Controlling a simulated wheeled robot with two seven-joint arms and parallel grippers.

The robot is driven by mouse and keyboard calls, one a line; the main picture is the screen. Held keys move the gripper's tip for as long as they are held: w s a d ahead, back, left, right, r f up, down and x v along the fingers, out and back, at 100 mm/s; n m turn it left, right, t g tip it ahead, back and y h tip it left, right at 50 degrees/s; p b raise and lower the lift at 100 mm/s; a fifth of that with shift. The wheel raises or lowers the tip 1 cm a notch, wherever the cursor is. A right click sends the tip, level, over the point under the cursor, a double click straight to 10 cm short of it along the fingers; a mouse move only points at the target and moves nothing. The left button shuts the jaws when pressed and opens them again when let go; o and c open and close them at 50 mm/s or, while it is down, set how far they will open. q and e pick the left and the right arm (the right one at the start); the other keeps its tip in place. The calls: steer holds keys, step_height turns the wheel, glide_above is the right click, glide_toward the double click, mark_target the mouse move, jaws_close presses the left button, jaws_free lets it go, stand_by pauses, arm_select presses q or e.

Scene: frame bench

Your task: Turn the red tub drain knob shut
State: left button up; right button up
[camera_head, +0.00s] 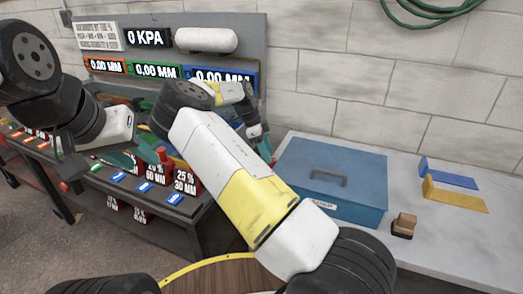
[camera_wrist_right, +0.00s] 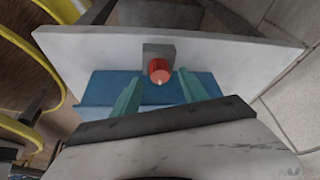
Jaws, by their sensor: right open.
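In the right wrist view a red round knob (camera_wrist_right: 160,71) stands out from a grey square mount (camera_wrist_right: 158,50) on a pale panel (camera_wrist_right: 225,52). A small pale mark shows at its lower edge. My right gripper (camera_wrist_right: 160,88) is open, with one teal finger to each side below the knob. The knob appears ahead of the gap, and I see no contact. In the head view my right gripper (camera_head: 263,147) is partly hidden beside the blue box. My left gripper (camera_head: 122,160) is over the dark bench at left; its jaw opening is unclear. The knob is not identifiable in the head view.
A blue lidded box (camera_head: 335,180) sits on the pale worktop (camera_head: 440,235), with a small brown block (camera_head: 404,225) and blue and yellow brackets nearby. The dark bench holds red labelled containers (camera_head: 187,178). Display panels (camera_head: 160,72) rise behind it.

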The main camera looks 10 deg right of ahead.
steer(key=shift+x, duration=1.85)
steer(key=shift+d, duration=0.1)
jaws_close()
